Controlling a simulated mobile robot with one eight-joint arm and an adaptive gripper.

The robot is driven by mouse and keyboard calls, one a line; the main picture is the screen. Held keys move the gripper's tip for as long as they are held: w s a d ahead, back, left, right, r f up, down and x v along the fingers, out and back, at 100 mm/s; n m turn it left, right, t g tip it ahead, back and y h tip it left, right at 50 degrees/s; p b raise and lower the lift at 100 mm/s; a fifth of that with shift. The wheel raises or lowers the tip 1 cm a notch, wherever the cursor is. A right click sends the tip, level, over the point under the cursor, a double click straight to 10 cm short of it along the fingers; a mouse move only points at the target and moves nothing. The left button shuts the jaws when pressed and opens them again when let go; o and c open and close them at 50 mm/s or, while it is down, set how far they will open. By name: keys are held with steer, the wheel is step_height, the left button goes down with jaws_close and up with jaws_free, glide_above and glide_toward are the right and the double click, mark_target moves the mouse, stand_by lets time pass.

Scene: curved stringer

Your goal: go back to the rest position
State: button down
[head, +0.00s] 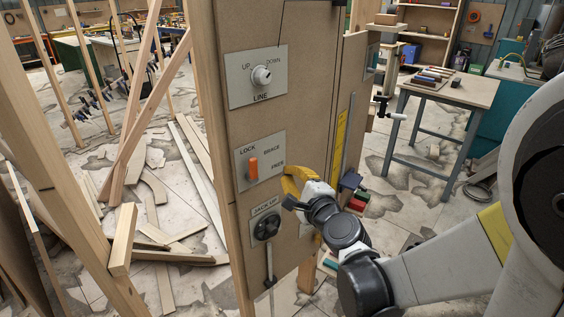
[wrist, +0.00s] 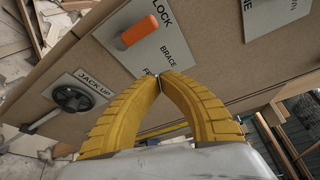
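My gripper (head: 290,184) is in front of the upright wooden panel (head: 290,118), right of the brake plate. In the wrist view its two yellow fingers (wrist: 160,76) meet at the tips, with nothing visible between them. The tips overlap the end of the brake plate's lower label in that view. The orange lever (head: 253,168) is upright on the plate marked LOCK, BRAKE and FREE. It also shows in the wrist view (wrist: 138,32), apart from the fingers. I cannot tell whether the fingertips touch the panel.
A LINE plate with a white knob (head: 261,75) is above, and a JACK UP dial (head: 266,226) below. A workbench (head: 450,88) stands at the right. Wooden studs (head: 62,170) and loose boards (head: 165,240) occupy the left. Some open floor lies between panel and workbench.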

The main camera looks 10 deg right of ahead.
steer(key=shift+v, duration=0.9)
steer(key=shift+a+f, duration=0.1)
steer(key=shift+a, duration=0.05)
steer(key=s+a+f+n+g, duration=0.25)
steer(key=s+n+g, duration=0.25)
steer(key=s+n, duration=0.65)
steer(key=s+d+f+n+g+h, duration=0.1)
steer(key=s+d+n+g+h, duration=0.1)
steer(key=s+d+n+g, duration=0.2)
steer(key=s+d+n, duration=0.2)
steer(key=s+n, duration=0.2)
steer(key=s, duration=0.1)
steer(key=shift+s+f+h, duration=0.25)
steer(key=shift+s+h, duration=0.15)
